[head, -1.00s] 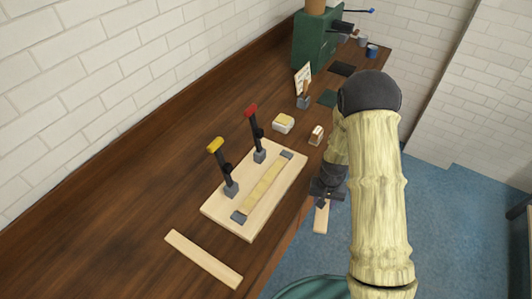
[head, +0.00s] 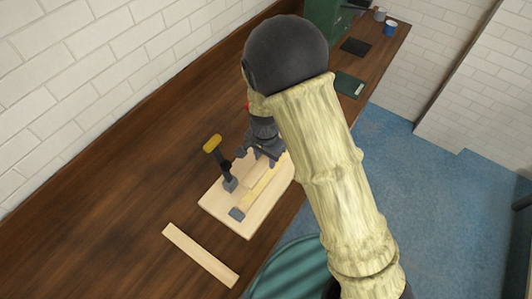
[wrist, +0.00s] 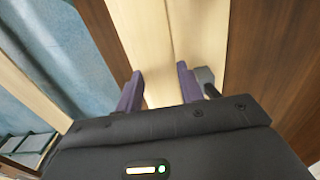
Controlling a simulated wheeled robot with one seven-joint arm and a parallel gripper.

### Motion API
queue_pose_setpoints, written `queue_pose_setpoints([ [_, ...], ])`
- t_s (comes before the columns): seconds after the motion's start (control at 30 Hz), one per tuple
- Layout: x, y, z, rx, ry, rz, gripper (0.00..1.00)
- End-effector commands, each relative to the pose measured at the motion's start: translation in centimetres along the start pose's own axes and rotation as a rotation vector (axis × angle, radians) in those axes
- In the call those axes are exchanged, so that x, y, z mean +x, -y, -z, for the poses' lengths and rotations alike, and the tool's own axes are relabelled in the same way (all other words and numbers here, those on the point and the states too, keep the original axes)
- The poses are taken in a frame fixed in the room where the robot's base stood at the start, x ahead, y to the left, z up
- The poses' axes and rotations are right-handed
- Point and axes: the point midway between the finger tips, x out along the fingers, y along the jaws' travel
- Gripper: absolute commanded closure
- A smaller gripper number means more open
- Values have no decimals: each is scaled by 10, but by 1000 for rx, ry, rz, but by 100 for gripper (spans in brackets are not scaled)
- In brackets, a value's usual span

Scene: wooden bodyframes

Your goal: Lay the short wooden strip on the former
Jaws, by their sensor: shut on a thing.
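My gripper (head: 264,155) is over the former (head: 262,213), a pale board on the bench. It is shut on the short wooden strip (head: 257,174), which shows pale and partly covered below the jaws. I cannot tell whether the strip touches the former. My arm hides the former's far end.
A longer pale strip (head: 200,255) lies on the bench in front. A dark green pad (head: 349,84) and blue cup (head: 390,28) are farther back. The bench's left side is clear.

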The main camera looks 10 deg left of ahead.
Motion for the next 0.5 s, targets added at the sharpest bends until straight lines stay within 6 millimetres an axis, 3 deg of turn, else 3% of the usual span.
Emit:
queue_pose_setpoints([
  [0.27, 6, 0, 0, -1, 0, 0, 86],
  [0.5, 24, 0, 0, -1, 0, 0, 86],
])
